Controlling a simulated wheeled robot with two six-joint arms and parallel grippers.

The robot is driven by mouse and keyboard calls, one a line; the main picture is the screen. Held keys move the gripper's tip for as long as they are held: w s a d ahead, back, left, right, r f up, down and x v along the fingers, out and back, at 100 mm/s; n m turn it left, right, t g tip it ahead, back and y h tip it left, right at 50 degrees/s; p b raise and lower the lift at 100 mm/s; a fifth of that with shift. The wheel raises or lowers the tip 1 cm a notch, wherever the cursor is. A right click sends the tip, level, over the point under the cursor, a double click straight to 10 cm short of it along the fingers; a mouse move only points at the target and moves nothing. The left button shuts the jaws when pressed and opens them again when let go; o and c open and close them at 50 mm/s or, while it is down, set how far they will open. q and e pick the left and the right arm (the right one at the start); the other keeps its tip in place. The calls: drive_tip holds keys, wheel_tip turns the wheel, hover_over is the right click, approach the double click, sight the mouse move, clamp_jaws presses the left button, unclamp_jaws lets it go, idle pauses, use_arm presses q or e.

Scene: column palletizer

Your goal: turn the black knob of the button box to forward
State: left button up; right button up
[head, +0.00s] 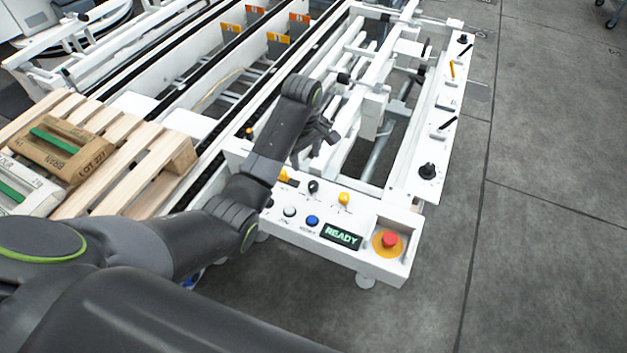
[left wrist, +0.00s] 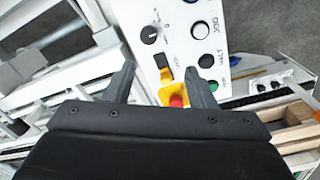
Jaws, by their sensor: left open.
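The button box (head: 290,228) is the white panel at the near end of the machine. Its small black knob (head: 313,187) stands near the far edge, left of a yellow knob (head: 344,198). The black knob (left wrist: 150,35) also shows in the left wrist view, beyond the fingertips, with a pointer mark whose exact setting I cannot read. My left gripper (head: 318,138) is open and empty above the far side of the panel. In the left wrist view its two fingers (left wrist: 160,68) are apart, and neither touches the knob. My right gripper is out of view.
The panel also carries a white button (head: 289,211), a blue button (head: 312,220), a READY display (head: 341,236) and a red emergency stop (head: 389,239). A pallet (head: 150,170) with sacks lies left. Machine rails rise behind my gripper. The floor at right is clear.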

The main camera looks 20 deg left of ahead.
use_arm(q)
wheel_tip(320, 180, up, 4)
drive_tip(key=n, duration=0.1)
hover_over(313, 184)
wheel_tip(313, 184, down, 17)
drive_tip(key=shift+b, duration=0.55)
drive_tip(key=c, duration=1)
drive_tip(key=shift+o, duration=0.2)
